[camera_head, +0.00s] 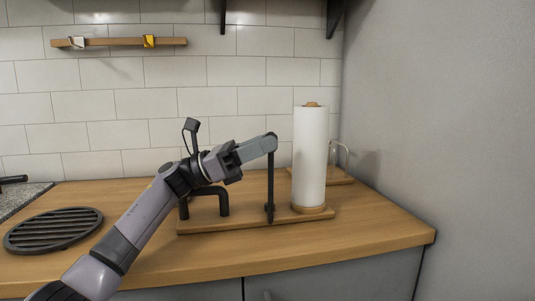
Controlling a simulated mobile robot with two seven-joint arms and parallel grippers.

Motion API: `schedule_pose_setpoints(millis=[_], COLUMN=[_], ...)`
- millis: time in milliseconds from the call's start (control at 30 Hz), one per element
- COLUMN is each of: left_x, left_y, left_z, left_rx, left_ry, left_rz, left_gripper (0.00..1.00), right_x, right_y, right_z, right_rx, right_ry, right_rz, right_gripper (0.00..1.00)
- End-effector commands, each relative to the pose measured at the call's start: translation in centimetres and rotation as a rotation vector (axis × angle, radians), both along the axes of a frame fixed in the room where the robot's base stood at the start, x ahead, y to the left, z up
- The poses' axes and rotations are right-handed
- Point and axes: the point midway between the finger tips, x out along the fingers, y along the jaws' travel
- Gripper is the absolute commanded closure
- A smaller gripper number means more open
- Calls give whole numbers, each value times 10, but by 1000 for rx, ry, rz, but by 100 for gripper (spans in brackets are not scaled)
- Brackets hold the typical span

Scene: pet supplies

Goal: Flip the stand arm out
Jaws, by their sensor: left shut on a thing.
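A paper towel stand has a wooden base (245,223) on the counter and an upright white paper roll (309,158) at its right end. A thin dark stand arm (270,188) stands upright just left of the roll, apart from it. My left gripper (270,144) reaches in from the left and is shut on the top of this stand arm. The fingers hide the exact contact. A thick black bent bar (213,194) rises from the left part of the base, partly hidden behind my left arm. My right gripper is not in view.
A round black slatted trivet (54,230) lies on the wooden counter (185,258) at left. A small wooden holder with a wire loop (341,176) stands behind the roll. A grey wall (440,130) closes the right side. The front counter is clear.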

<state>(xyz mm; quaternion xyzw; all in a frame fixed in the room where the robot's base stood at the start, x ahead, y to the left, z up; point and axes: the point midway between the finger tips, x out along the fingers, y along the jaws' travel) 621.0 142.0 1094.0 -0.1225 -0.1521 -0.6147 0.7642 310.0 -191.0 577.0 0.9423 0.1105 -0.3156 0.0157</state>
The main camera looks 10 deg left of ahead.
Motion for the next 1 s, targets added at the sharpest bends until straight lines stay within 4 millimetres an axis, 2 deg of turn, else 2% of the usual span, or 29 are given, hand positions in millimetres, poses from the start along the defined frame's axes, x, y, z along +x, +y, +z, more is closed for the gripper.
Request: schedule_pose_setpoints(millis=[633, 667, 700, 733, 1000], left_x=[3, 3, 3, 3, 2], left_y=[3, 3, 3, 3, 4], left_z=[-1, -1, -1, -1, -1], left_rx=[3, 3, 3, 3, 1], left_ry=[0, 0, 0, 0, 0], left_rz=[-19, -19, -19, -19, -19], left_gripper=[100, 67, 54, 47, 47], right_x=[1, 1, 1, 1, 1], right_y=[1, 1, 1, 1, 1], right_z=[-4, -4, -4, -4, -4], right_rx=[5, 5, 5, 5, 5], right_ry=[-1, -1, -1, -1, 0], right_rz=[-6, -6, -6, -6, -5], right_gripper=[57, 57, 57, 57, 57])
